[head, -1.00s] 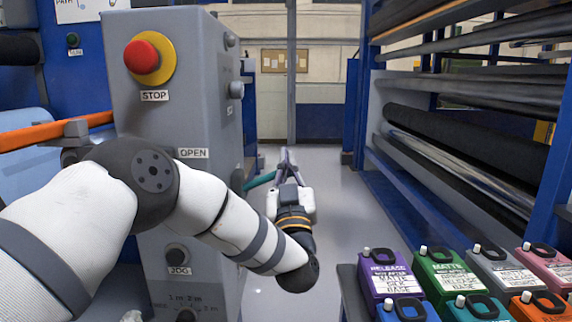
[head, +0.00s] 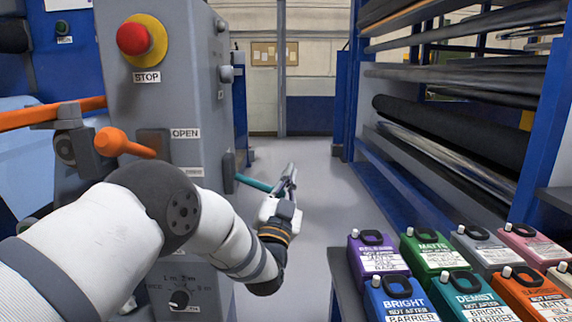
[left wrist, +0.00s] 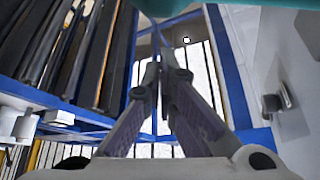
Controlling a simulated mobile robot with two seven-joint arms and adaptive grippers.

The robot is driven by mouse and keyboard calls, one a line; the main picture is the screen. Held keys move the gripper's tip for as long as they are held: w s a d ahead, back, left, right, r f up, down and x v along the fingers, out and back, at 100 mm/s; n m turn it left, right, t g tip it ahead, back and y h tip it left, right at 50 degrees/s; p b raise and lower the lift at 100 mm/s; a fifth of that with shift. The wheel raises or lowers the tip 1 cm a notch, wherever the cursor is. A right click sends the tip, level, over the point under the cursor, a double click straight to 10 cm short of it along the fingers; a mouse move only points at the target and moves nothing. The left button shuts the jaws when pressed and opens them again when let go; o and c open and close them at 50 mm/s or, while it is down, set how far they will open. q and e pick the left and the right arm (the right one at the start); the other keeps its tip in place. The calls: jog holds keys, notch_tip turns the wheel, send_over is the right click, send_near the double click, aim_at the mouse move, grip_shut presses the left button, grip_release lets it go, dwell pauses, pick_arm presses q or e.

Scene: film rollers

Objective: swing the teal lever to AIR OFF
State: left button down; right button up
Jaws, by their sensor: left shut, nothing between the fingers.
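The teal lever (head: 254,184) sticks out to the right from the side face of the grey control cabinet (head: 165,105), sloping slightly down. My left gripper (head: 291,168) is shut and empty. Its fingers are beside the lever's free end, just to its right; I cannot tell whether they touch. In the left wrist view the shut fingers (left wrist: 158,72) point away from the camera. A teal surface (left wrist: 215,5), likely the lever close up, crosses the top right edge there. No AIR OFF marking is readable. My right gripper is not in view.
The cabinet carries a red STOP button (head: 132,38), an orange handle (head: 125,145) and a dial (head: 180,298). Several labelled canisters (head: 437,253) stand on a bench at the lower right. A roller rack (head: 450,110) lines the right. The aisle floor (head: 310,160) between is clear.

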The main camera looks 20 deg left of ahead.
pick_arm(q)
jog(key=shift+s+a+f+m+g+h, duration=0.1)
jog(key=shift+f+m+g+h, duration=0.15)
jog(key=shift+f+m+h, duration=0.65)
jog(key=shift+s+a+f+m+g+h, duration=0.1)
jog(key=shift+f+m+g+h, duration=0.3)
jog(key=shift+f+m, duration=0.9)
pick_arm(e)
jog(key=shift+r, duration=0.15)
pick_arm(q)
jog(key=shift+r+m, duration=0.25)
jog(key=shift+m, duration=0.05)
